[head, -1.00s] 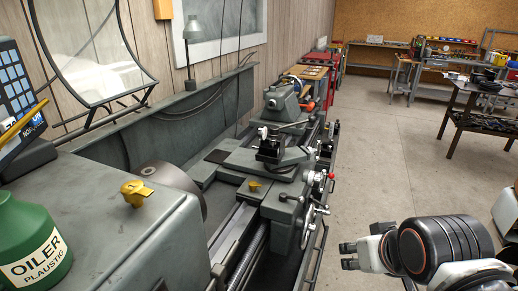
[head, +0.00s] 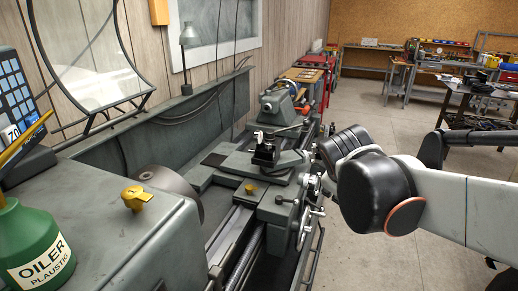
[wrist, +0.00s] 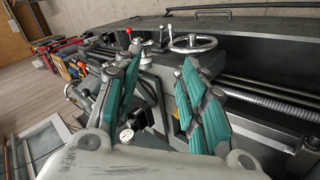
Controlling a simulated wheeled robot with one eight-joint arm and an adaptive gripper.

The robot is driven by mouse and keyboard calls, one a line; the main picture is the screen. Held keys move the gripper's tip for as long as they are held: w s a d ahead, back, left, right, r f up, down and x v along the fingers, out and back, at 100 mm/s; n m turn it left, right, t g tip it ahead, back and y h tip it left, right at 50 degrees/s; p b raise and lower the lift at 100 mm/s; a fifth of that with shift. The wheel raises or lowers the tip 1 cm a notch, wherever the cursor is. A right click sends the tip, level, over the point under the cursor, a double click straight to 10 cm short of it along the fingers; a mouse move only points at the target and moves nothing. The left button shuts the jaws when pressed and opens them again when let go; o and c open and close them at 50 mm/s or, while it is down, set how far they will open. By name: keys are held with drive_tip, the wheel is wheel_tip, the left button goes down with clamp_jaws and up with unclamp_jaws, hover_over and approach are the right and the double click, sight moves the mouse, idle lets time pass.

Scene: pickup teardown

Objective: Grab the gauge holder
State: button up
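A dark block with a pale top, possibly the gauge holder (head: 264,150), sits on the lathe's carriage in the head view. In the wrist view, a small round white-faced gauge (wrist: 126,135) shows low, partly beside the left finger; its holder is mostly hidden. My gripper (wrist: 161,65) is open, its two teal-padded fingers spread apart over the lathe with nothing between them. In the head view my arm reaches in from the right beside the carriage, and the fingers are hidden behind it.
The lathe's handwheel (wrist: 193,43) and a red-knobbed lever (wrist: 128,30) stand beyond my fingertips. A green oiler bottle (head: 38,250) and a yellow brass part (head: 137,197) stand on the headstock at left. Open floor lies right of the lathe.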

drive_tip(key=w+a+n+t+h, duration=0.1)
drive_tip(key=w+n, duration=0.2)
drive_tip(key=w, duration=0.2)
drive_tip(key=w+a+n+h, duration=0.1)
drive_tip(key=w+a+n, duration=0.1)
drive_tip(key=w, duration=0.4)
drive_tip(key=n+t+h, duration=0.2)
drive_tip(key=n+t, duration=0.6)
drive_tip(key=n, duration=0.9)
approach(256, 137)
drive_tip(key=d+x, duration=0.1)
drive_tip(key=x, duration=0.4)
drive_tip(key=shift+a+f+b, duration=0.25)
drive_tip(key=shift+f+b, duration=0.15)
drive_tip(key=shift+b+x, duration=0.3)
drive_tip(key=shift+x, duration=0.9)
drive_tip(key=x, duration=0.1)
drive_tip(key=b+x, duration=0.1)
drive_tip(key=x, duration=0.3)
drive_tip(key=shift+a+r, duration=0.3)
drive_tip(key=shift+r, duration=0.05)
clamp_jaws()
